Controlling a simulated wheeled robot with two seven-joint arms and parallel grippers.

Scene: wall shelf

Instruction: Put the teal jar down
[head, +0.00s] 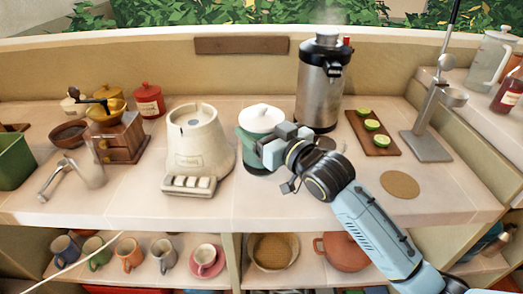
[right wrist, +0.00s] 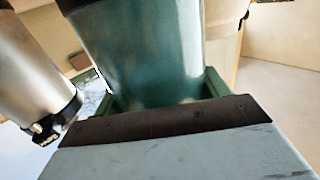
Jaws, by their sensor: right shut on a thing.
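The teal jar (head: 258,160) with a white lid (head: 262,118) stands upright at the middle of the counter in the head view, between the cream scale-like machine and the steel urn. My right gripper (head: 262,146) is shut on the jar from its right side and hides part of it. In the right wrist view the jar's teal side (right wrist: 140,50) fills the space between the fingers (right wrist: 160,100). I cannot tell whether its base touches the counter. My left gripper is not in view.
The cream machine (head: 197,140) stands close to the jar's left. The steel urn (head: 322,85) is behind right. A board with limes (head: 373,132), a press (head: 432,110) and a round cork mat (head: 399,185) are further right. Counter in front of the jar is clear.

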